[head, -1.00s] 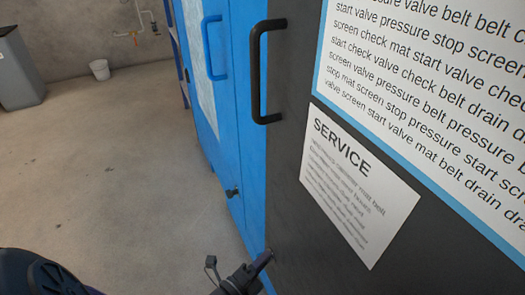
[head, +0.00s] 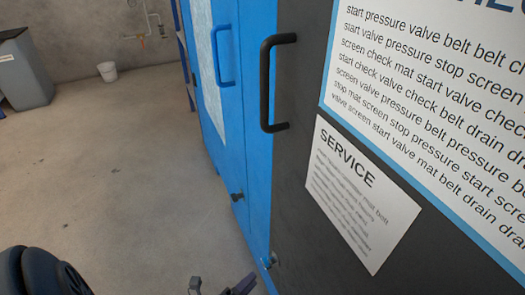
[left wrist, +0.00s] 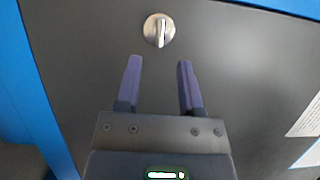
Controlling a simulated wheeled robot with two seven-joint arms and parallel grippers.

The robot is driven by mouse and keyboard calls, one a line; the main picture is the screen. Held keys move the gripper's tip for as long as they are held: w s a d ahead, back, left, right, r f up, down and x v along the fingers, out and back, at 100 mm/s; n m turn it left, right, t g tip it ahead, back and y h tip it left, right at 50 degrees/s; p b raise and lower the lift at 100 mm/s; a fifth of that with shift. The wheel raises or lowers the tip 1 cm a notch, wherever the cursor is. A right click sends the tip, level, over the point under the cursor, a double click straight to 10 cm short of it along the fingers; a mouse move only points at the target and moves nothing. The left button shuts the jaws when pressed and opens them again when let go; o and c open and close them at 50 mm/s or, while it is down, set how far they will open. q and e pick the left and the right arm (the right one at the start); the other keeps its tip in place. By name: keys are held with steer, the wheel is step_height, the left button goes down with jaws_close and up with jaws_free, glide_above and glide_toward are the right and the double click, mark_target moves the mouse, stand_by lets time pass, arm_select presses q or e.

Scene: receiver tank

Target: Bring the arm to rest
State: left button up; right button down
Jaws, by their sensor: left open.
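My left gripper (head: 222,286) shows only in part at the bottom edge of the head view. In the left wrist view (left wrist: 158,64) its two purple fingers are apart with nothing between them. A round silver turn knob (left wrist: 159,30) on the dark panel lies just beyond the fingertips, apart from them, its grip bar upright in that picture. The knob also shows small in the head view (head: 272,260), near the lower left edge of the dark panel. Part of my left arm is at the bottom left. My right gripper is not in view.
The dark panel (head: 300,95) carries a black handle (head: 268,85) and a SERVICE sheet (head: 355,195). A blue door with a blue handle (head: 225,55) stands beyond it.

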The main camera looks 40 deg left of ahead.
arm_select(q)
steer(key=s, duration=0.3)
steer(key=shift+s, duration=0.2)
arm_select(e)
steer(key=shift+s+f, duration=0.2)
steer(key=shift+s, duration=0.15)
arm_select(q)
steer(key=shift+f, duration=0.1)
